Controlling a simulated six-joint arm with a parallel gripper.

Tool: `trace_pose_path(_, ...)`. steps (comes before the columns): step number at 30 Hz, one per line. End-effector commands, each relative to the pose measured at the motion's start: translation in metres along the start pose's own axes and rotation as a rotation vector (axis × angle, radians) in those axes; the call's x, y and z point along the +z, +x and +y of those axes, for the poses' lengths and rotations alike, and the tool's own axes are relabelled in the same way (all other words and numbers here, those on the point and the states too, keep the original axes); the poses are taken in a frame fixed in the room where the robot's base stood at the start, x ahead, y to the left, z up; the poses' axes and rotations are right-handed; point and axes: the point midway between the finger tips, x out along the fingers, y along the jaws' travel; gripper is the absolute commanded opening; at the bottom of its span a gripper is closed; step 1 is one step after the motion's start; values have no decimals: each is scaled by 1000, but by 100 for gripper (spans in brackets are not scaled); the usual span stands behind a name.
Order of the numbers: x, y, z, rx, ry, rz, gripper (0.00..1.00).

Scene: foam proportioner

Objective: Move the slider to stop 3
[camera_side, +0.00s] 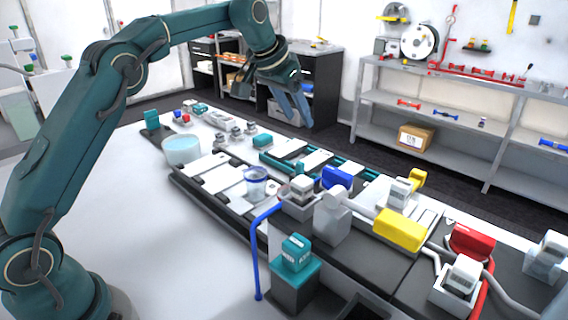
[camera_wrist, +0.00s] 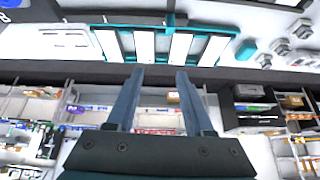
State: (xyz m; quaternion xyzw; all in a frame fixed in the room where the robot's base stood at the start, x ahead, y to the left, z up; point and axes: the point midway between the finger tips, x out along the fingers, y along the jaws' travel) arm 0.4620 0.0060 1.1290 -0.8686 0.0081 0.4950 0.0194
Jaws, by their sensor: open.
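My gripper (camera_side: 298,108) is open and empty, raised above the far side of the bench in the side view. In the wrist view, its two blue-grey fingers (camera_wrist: 160,72) are apart with nothing between them. A teal rail frame with white plates (camera_wrist: 172,46) lies beyond the fingertips. It also shows on the bench in the side view (camera_side: 293,152), below the gripper and apart from it. A small dark piece (camera_wrist: 175,19) sits across the frame's rail; I cannot tell whether it is the slider. No stop numbers are readable.
A teal block (camera_wrist: 246,50) lies beside the frame. A white tub (camera_side: 182,150), a blue-rimmed cup (camera_side: 256,183), a blue block (camera_side: 337,177) and a yellow block (camera_side: 400,230) stand on the bench. Shelving (camera_side: 450,90) stands behind. The air around the gripper is clear.

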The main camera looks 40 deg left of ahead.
Motion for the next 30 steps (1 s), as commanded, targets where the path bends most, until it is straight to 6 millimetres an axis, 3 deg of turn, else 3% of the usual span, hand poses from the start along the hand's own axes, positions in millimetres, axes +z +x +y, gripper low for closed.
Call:
trace_pose_path(1,3,21,-5,1,-8,-23,52)
trace_pose_path(3,7,42,-9,2,-17,-47,52)
trace_pose_path(9,29,84,-16,7,-36,-123,52)
trace_pose_path(20,40,120,-17,9,-41,-145,52)
trace_pose_path(30,42,138,-17,9,-40,-143,52)
